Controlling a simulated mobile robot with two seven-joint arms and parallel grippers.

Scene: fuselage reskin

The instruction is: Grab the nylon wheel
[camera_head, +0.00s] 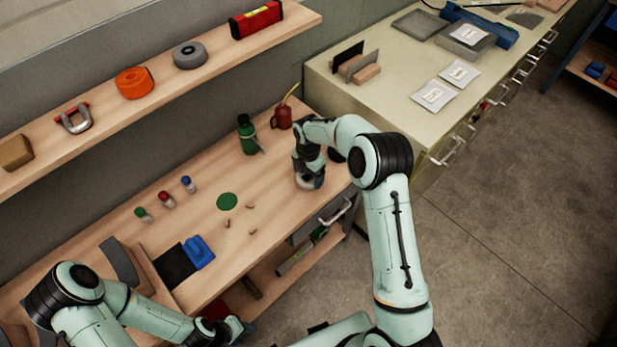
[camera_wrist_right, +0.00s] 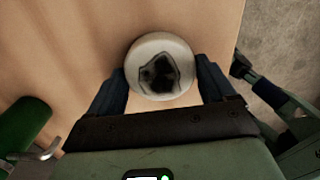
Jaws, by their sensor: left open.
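The nylon wheel (camera_wrist_right: 178,42) is a round, off-white disc with a dark, irregular middle. In the head view it (camera_head: 306,183) shows as a pale shape at the right end of the wooden bench, partly hidden by my right gripper (camera_head: 311,178). In the right wrist view the fingers of my right gripper (camera_wrist_right: 161,88) flank the wheel and appear to meet its sides. I cannot tell whether the wheel touches the bench. My left gripper (camera_head: 232,328) is low in the head view near the bench's front edge, open and apart from the wheel.
A green bottle (camera_head: 247,136) and red oil can (camera_head: 281,117) stand behind my right gripper. A blue block (camera_head: 198,252) is nearer my left arm. A drawer cabinet (camera_head: 400,102) adjoins at right.

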